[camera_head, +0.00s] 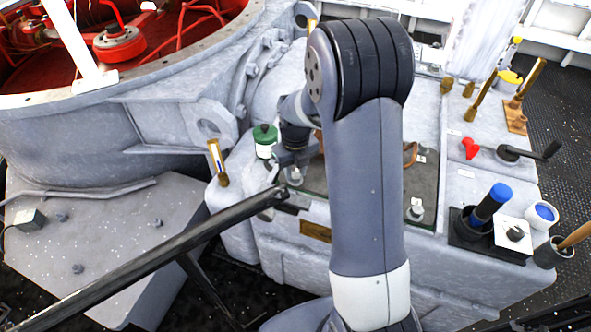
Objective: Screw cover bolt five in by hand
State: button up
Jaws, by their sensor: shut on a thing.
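My gripper (293,164) points down at the left end of the dark cover plate (428,185), just left of my arm. It is shut on a small pale bolt (295,176) at its fingertips. How far the bolt sits in its hole cannot be made out. Another bolt (415,212) with a white tag stands at the plate's front right. My forearm hides the middle of the cover.
A green-capped jar (264,140) stands close left of my gripper. A dark rail (160,240) crosses in front. On the right are a black crank handle (528,152), a red knob (470,147), a blue-capped cylinder (491,203) and a white cup (542,214).

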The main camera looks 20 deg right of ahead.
aim_at(296, 175)
jog(key=shift+w+r, duration=0.15)
jog(key=shift+r, duration=0.05)
jog(key=o, duration=0.6)
jog(key=shift+c, duration=0.2)
jog(key=o, duration=0.4)
jog(key=shift+f, duration=0.1)
notch_tip(296, 175, up, 11)
jog(key=shift+f+p, duration=0.1)
jog(key=shift+p, duration=0.2)
